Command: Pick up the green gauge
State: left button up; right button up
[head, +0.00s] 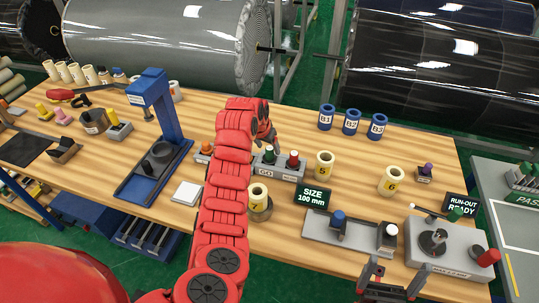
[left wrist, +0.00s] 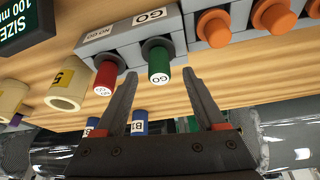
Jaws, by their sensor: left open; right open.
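The green gauge (head: 269,152) stands in the "GO" side of a grey block (head: 284,173), beside the red gauge (head: 294,157) on the "NO GO" side. In the left wrist view the green gauge (left wrist: 159,62) has a white "GO" end face and shows between the fingertips of my open left gripper (left wrist: 160,76); no grip on it shows. In the head view my left gripper (head: 267,138) hangs just above the block, close to the green gauge. My right gripper (head: 390,275) is open and empty at the bottom, near the table's front edge.
Orange-topped gauges (left wrist: 213,27) stand beside the block. A blue press (head: 160,120) is to the left; yellow rolls (head: 324,164) and a size display (head: 313,197) are to the right. Blue rolls (head: 351,121) stand behind. A run-out device (head: 440,245) is at front right.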

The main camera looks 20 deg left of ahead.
aim_at(269, 158)
pick_arm(q)
jog(key=shift+p+x, duration=0.35)
jog(key=shift+x, duration=1.15)
jog(key=shift+c, duration=0.2)
grip_shut()
